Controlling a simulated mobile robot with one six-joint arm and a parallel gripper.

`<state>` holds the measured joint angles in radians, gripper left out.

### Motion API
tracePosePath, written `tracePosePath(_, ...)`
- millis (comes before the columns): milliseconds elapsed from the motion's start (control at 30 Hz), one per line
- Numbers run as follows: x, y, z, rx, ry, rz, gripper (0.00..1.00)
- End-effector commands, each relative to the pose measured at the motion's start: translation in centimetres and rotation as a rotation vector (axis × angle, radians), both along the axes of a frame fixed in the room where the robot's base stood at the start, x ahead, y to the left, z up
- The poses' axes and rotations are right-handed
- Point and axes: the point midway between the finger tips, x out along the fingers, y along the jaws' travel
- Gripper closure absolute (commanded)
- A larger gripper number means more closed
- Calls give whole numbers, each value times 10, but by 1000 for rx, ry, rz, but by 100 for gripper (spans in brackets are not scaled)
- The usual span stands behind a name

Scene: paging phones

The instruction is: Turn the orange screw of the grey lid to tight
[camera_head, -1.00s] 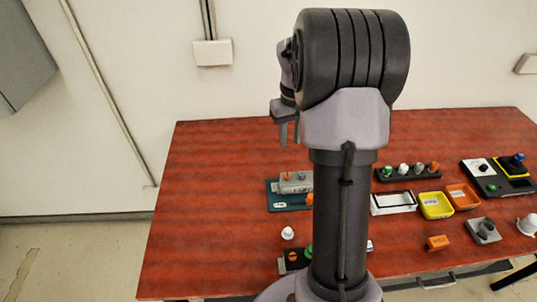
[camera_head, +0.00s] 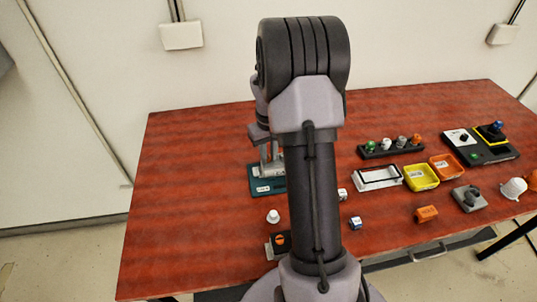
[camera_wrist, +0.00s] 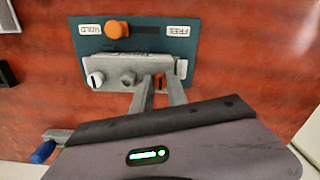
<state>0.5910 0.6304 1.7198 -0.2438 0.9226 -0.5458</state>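The grey lid (camera_wrist: 112,72) lies on a teal plate (camera_wrist: 75,42) in the wrist view. It carries a white slotted screw (camera_wrist: 94,79) at its left and a bare grey boss near its middle. The orange screw (camera_wrist: 158,82) shows between the fingertips of my gripper (camera_wrist: 159,84), at the lid's right part. The fingers stand a little apart on either side of it; whether they press on it is unclear. In the head view my gripper (camera_head: 268,153) is down over the teal plate (camera_head: 265,186). My arm hides much of the lid there.
An orange slider knob (camera_wrist: 117,30) sits at the HOLD end of a slot in the teal plate. A white knob (camera_head: 273,216) stands in front of the plate. Yellow (camera_head: 421,186) and orange trays (camera_head: 445,175) stand to the right. The table's left side is clear.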

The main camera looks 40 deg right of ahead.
Motion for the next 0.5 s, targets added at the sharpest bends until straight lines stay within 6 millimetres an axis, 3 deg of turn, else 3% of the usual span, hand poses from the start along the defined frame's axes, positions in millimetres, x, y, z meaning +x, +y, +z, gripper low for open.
tracePosePath(500, 0, 0, 0, 0, 0, -47, 100)
